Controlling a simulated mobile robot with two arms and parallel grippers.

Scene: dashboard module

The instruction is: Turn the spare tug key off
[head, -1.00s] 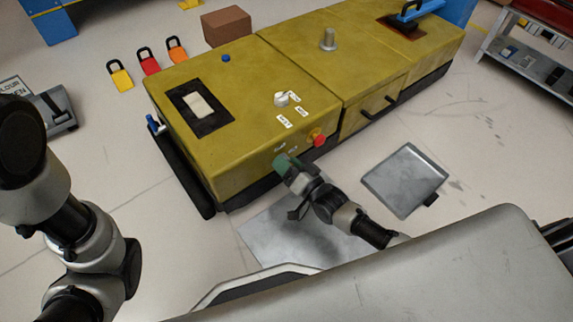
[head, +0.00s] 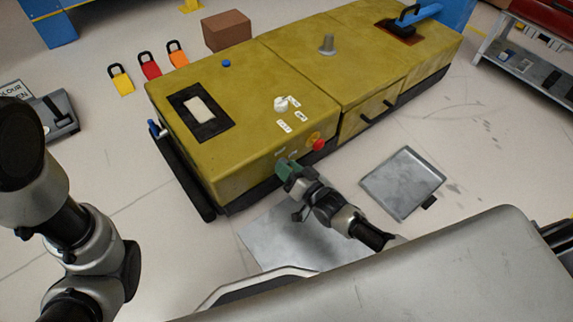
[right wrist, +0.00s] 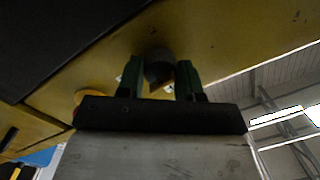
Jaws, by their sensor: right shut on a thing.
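The yellow tug (head: 245,155) stands in front of me. My right gripper (head: 283,167) is at its near side face, left of the red button (head: 319,144). In the right wrist view, the green fingers of my right gripper (right wrist: 158,78) are on both sides of a dark round key knob (right wrist: 158,64) on the yellow face and are shut on it. In the head view the fingers hide this key, and its turn angle cannot be read. My left arm shows at the left, but its gripper is not in view.
A white knob (head: 281,104) with small labels is on the tug's top. A grey tray (head: 403,182) lies on the floor at the right.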

